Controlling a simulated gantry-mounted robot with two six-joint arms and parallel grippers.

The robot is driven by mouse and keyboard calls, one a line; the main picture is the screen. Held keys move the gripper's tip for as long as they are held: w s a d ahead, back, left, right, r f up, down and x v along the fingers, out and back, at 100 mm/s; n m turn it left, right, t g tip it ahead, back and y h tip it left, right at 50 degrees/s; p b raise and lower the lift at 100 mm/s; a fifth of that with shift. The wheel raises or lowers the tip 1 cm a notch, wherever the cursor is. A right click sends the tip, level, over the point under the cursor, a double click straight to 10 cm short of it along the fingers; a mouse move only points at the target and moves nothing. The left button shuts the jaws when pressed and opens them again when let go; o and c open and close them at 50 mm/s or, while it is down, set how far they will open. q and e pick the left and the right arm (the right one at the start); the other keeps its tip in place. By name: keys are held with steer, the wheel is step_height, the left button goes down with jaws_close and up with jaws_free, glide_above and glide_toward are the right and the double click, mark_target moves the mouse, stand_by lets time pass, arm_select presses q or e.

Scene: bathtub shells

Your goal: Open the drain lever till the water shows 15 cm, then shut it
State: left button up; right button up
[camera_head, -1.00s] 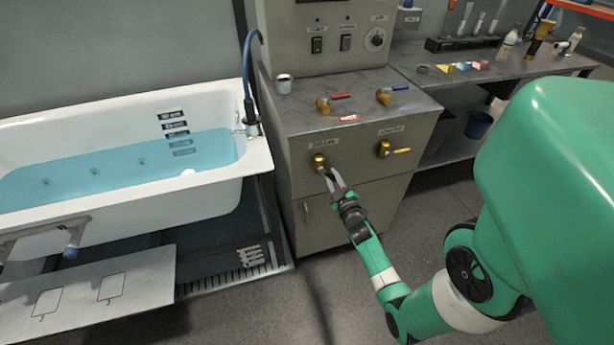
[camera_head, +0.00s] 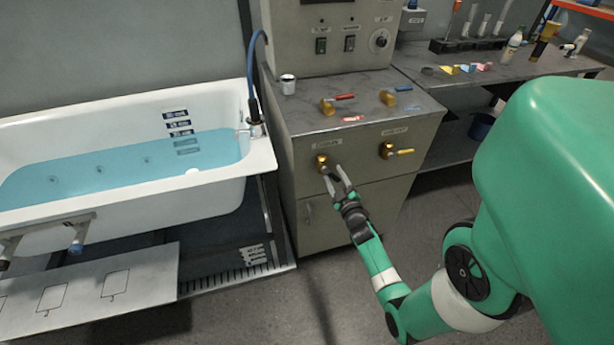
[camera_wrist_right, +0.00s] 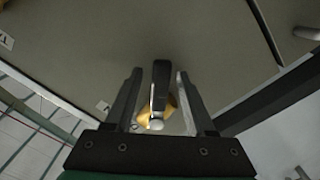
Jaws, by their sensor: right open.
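The white bathtub (camera_head: 215,193) on the left holds blue water (camera_head: 110,172). Depth labels (camera_head: 177,124) run down its inner wall, the upper ones above the water and the lower ones under it; the figures are too small to read. The left brass valve (camera_head: 321,160) on the cabinet front has a dark lever (camera_wrist_right: 160,85), which looks like the drain lever. My right gripper (camera_head: 335,178) is open at this valve. In the right wrist view the lever lies between the two fingers (camera_wrist_right: 158,98), with a gap on each side. My left gripper is out of view.
Red-handled (camera_head: 344,97) and blue-handled (camera_head: 402,88) taps and a small cup (camera_head: 288,84) are on top. The floor before the cabinet is clear.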

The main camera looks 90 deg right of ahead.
steer(key=p+v, duration=0.1)
steer(key=v, duration=1)
steer(key=shift+s+a, duration=0.15)
steer(key=shift+a, duration=0.15)
